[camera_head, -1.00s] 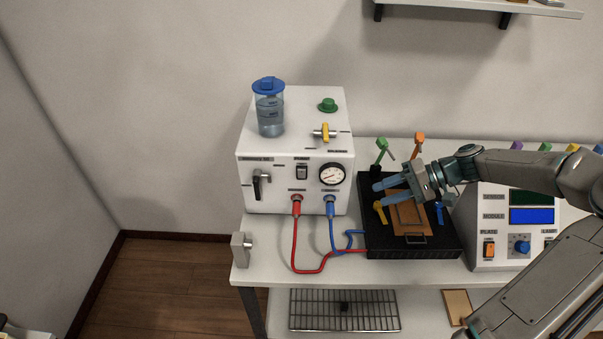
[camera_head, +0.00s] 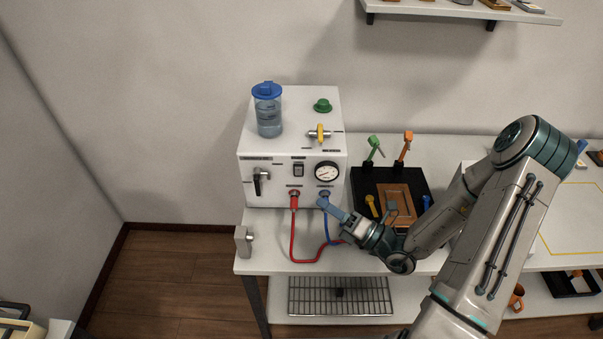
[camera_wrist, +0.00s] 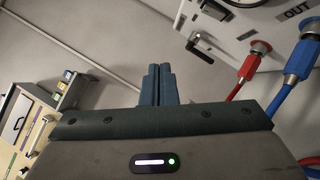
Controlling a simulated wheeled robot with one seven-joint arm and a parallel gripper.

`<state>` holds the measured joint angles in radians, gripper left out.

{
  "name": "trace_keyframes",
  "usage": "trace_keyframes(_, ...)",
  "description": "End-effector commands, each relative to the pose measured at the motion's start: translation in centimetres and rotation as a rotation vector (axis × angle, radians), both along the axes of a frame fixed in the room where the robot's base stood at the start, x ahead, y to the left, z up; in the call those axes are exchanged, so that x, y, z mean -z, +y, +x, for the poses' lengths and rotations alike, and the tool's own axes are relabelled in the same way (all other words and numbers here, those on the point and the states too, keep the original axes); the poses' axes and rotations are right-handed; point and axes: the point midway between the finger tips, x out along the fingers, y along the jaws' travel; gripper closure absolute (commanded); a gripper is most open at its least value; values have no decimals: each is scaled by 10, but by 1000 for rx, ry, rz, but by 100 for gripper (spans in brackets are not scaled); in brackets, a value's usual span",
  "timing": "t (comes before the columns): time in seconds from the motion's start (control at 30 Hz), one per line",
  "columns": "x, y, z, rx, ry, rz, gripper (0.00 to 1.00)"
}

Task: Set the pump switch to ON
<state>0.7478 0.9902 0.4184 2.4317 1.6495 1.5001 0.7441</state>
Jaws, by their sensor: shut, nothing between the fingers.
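The pump unit (camera_head: 270,178) is a white box on the left of the bench. Its pump switch (camera_head: 298,170) is a small black rocker on the front panel, left of the round gauge (camera_head: 326,171); its setting is too small to tell. My gripper (camera_head: 328,204) is in front of the unit's lower right front, below and right of the switch, by the blue hose fitting (camera_head: 323,195). In the wrist view the blue fingers (camera_wrist: 158,85) are together and empty, with the unit's panel (camera_wrist: 225,30) at upper right.
A red hose (camera_head: 293,230) and a blue hose (camera_head: 328,228) hang from the front. A black lever (camera_head: 258,182) is on the panel's left. A black base with clamps (camera_head: 360,190) stands right. A blue-capped bottle (camera_head: 268,110) and yellow-handled valve (camera_head: 320,132) are on top.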

Motion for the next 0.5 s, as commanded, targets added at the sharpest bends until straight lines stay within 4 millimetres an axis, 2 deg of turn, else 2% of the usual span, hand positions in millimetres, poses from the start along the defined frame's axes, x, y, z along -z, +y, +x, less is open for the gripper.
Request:
trace_keyframes(0.1, 8, -4, -3, 77, 246, 95, 100)
trace_keyframes(0.2, 16, -8, -5, 127, 371, 146, 100)
trace_keyframes(0.37, 23, -9, -5, 155, 441, 175, 100)
trace_keyframes(0.5, 24, 0, 4, 152, 439, 172, 100)
